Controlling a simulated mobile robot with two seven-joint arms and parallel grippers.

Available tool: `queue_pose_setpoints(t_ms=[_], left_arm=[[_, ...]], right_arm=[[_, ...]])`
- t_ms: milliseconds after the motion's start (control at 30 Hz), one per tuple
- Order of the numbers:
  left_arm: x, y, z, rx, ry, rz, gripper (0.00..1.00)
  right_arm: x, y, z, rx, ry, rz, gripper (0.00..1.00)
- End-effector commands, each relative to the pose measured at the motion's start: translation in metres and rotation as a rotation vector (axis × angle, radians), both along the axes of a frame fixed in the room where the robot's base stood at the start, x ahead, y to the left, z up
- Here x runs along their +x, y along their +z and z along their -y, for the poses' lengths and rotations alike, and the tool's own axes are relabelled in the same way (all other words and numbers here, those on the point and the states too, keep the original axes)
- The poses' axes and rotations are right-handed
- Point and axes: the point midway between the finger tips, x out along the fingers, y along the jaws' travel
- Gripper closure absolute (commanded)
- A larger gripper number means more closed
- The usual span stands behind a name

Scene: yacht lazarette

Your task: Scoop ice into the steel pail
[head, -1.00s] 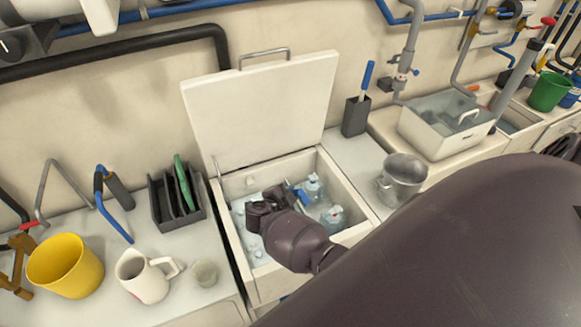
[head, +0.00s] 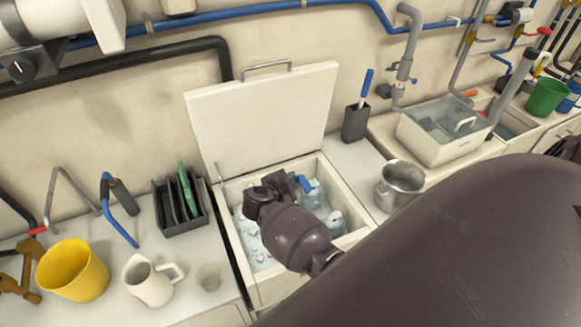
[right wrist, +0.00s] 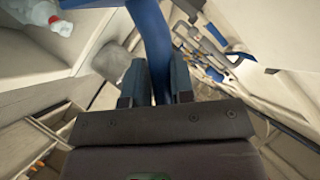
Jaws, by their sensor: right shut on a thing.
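The steel pail (head: 405,178) stands upright on the counter, right of the open ice box (head: 362,236). Loose ice (head: 258,250) lies in the box's left part. My right gripper (head: 284,184) is down inside the box opening, above the ice. In the right wrist view, my right gripper (right wrist: 155,82) is shut on a blue handle (right wrist: 152,32), seemingly the scoop's. A bit of this blue handle (head: 304,184) shows beside the gripper in the head view. The scoop's bowl cannot be made out. My left gripper is out of view.
Clear bottles (head: 335,221) lie in the box's right part. The raised lid (head: 265,115) stands behind. A dark holder (head: 356,123) is behind the pail. Left are a rack (head: 182,226), a white jug (head: 148,282), a cup (head: 208,277) and a yellow bucket (head: 72,270).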

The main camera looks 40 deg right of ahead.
Motion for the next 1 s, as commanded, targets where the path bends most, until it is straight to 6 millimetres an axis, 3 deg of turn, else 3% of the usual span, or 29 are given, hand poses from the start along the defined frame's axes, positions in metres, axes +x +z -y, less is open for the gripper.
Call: queue_pose_setpoints(t_ms=[600,1000], left_arm=[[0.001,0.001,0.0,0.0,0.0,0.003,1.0],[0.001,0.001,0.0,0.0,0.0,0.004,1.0]], right_arm=[[0.0,0.059,0.0,0.001,-0.001,0.002,0.98],[-0.001,0.067,0.0,-0.001,-0.001,0.0,0.98]])
